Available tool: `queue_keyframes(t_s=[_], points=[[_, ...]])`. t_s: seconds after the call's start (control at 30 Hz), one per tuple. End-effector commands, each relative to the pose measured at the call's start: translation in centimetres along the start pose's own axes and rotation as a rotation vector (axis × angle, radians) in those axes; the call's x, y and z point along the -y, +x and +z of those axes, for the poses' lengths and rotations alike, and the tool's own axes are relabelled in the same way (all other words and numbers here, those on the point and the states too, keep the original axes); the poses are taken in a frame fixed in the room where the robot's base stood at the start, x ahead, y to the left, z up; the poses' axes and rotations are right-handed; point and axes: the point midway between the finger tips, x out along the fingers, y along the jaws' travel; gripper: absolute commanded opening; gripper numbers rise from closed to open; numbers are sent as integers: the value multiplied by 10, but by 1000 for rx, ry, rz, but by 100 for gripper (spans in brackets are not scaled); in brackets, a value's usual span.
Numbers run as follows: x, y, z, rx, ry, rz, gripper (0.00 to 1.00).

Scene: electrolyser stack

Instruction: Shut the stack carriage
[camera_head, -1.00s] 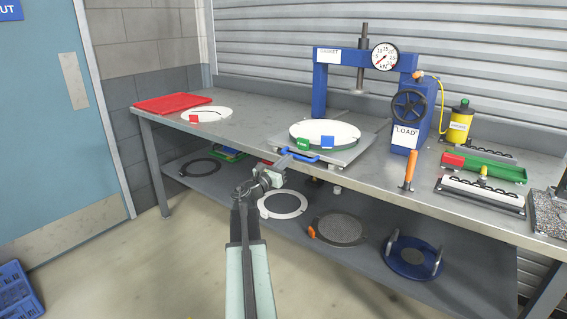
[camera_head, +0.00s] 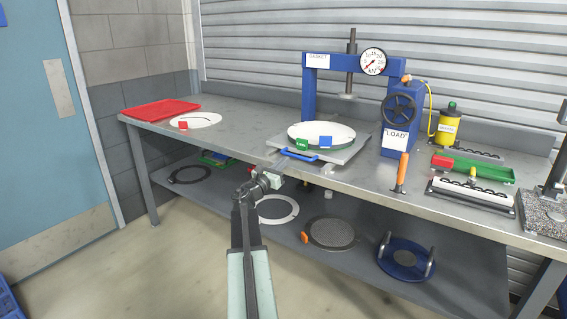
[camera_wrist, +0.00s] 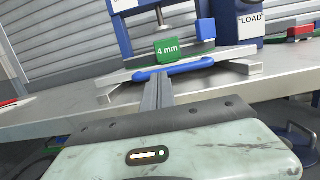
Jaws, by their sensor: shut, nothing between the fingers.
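The stack carriage (camera_head: 348,154) is a grey plate at the bench's front edge, sticking out in front of the blue press frame (camera_head: 309,92). It bears a white round disc (camera_head: 318,131) with a green "4 mm" block (camera_head: 301,146) and a blue block (camera_head: 325,141) at its front. A blue bar handle (camera_head: 299,156) runs along its front; it also shows in the wrist view (camera_wrist: 190,67). My gripper (camera_head: 277,167) is shut and empty. In the wrist view its fingertips (camera_wrist: 157,78) are just in front of the handle's middle; I cannot tell whether they touch.
A handwheel (camera_head: 398,108) and "LOAD" housing stand right of the carriage. An orange-handled tool (camera_head: 402,170) stands at the front edge. A red tray (camera_head: 160,109) and a white disc (camera_head: 196,121) lie left. The lower shelf (camera_head: 240,187) holds rings and plates under my arm.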

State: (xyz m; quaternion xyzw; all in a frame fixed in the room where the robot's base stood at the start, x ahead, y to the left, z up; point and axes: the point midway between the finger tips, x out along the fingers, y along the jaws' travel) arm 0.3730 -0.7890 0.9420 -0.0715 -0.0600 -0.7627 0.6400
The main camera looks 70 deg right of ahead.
Motion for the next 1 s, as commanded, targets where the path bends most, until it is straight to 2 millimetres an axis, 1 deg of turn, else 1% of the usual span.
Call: queue_keyframes(t_s=[0.03, 0.3, 0.4, 0.5, 0.63, 0.83, 0.97, 1.0], points=[[2, -12, -2, 0, 0, 2, 0], [3, -85, -2, 1, 0, 3, 0], [2, -106, -2, 0, 0, 3, 0], [1, -121, -2, 0, -1, 3, 0], [1, -130, -1, 0, -1, 1, 0], [0, -131, -1, -4, -30, 3, 0], [4, -135, -22, -118, -67, 16, 0], [9, -134, -14, -171, -70, 19, 0]])
